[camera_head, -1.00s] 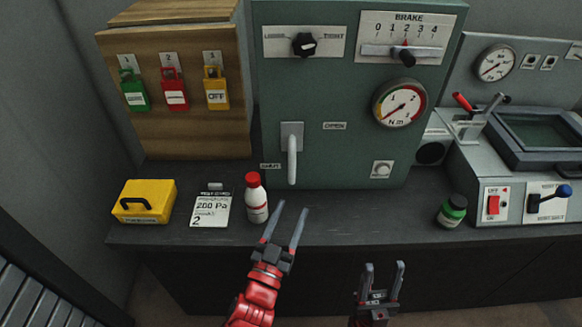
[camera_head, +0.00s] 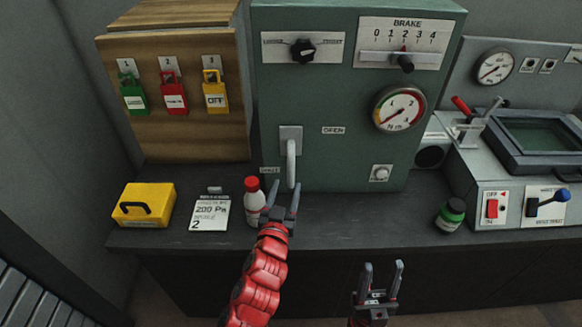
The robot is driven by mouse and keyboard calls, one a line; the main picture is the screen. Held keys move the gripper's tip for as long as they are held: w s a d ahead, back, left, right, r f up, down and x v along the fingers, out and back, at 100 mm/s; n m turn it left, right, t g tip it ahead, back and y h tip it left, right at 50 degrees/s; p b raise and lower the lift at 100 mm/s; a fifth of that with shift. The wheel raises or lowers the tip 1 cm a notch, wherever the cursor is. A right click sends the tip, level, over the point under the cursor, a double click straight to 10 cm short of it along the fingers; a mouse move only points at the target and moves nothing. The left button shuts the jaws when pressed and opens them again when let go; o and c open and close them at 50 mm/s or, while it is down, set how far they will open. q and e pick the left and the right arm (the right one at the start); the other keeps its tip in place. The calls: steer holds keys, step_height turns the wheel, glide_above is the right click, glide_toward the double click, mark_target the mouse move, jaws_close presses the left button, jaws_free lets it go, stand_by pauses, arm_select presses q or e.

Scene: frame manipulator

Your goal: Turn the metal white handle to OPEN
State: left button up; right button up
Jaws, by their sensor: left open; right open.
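The white metal handle (camera_head: 291,163) hangs straight down from its plate on the front of the green cabinet (camera_head: 340,95). An OPEN label (camera_head: 333,130) is to the right of the handle's top, and a small label (camera_head: 270,170) is to the left of its lower end. My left gripper (camera_head: 284,190) is open, just below the handle's lower end in the picture. Its fingers point up toward the handle; I cannot tell whether they touch it. My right gripper (camera_head: 384,268) is open and empty, low in front of the bench.
A white bottle with a red cap (camera_head: 254,203) stands close left of my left gripper. A card (camera_head: 211,212) and a yellow box (camera_head: 144,204) are further left. The bench between jar and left gripper is clear.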

mark_target(290, 174)
arm_select(q)
steer(key=w, duration=0.3)
steer(key=w+d+p, duration=0.1)
steer(key=w, duration=0.2)
steer(key=shift+w+d, duration=0.2)
steer(key=shift+w, duration=0.25)
jaws_close()
stand_by(1.0)
